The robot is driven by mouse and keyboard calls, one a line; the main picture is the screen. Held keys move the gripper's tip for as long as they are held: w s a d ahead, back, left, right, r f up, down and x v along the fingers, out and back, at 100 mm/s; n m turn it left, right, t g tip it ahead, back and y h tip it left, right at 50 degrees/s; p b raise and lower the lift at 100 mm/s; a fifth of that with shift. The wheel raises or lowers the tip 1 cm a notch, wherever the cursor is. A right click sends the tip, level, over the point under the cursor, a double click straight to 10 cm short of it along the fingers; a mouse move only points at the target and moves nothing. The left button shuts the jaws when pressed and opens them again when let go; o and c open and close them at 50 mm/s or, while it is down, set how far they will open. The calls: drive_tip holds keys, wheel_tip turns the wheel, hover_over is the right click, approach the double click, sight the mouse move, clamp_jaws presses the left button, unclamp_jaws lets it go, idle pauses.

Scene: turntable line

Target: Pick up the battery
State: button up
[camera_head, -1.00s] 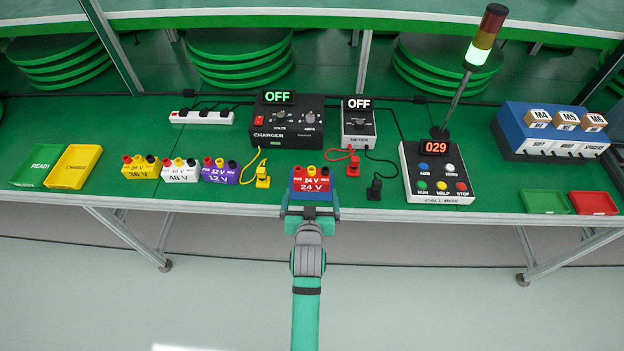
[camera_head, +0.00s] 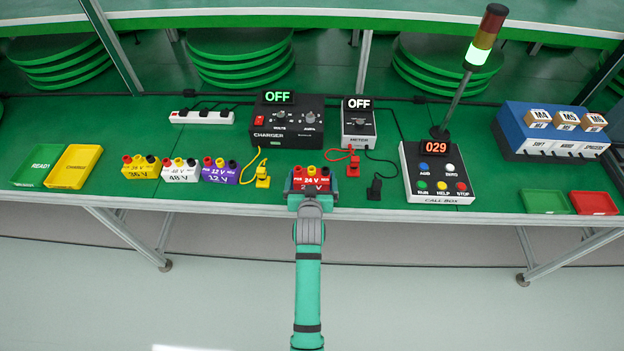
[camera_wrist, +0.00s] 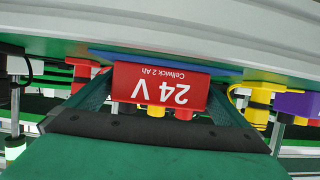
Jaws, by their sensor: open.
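The red 24 V battery (camera_head: 311,180) stands near the table's front edge, its lower front partly hidden by my gripper. In the wrist view the battery (camera_wrist: 158,88) shows upside down, with "24 V" readable, on a flat blue piece (camera_wrist: 120,56). My gripper (camera_head: 312,190) is open in front of the battery. In the wrist view the fingers of my gripper (camera_wrist: 160,95) lie to either side of the battery. I cannot tell whether they touch it.
Purple 12 V (camera_head: 219,174), white 48 V (camera_head: 180,173) and yellow 36 V (camera_head: 141,171) batteries stand to the left. A yellow plug (camera_head: 262,178) and a red plug (camera_head: 353,168) flank the red battery. The charger (camera_head: 285,138) and meter (camera_head: 358,143) stand behind.

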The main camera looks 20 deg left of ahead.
drive_tip(key=shift+c, duration=0.3)
drive_tip(key=c, duration=1)
drive_tip(key=shift+r, duration=0.1)
drive_tip(key=c, duration=0.3)
drive_tip(key=shift+r, duration=0.1)
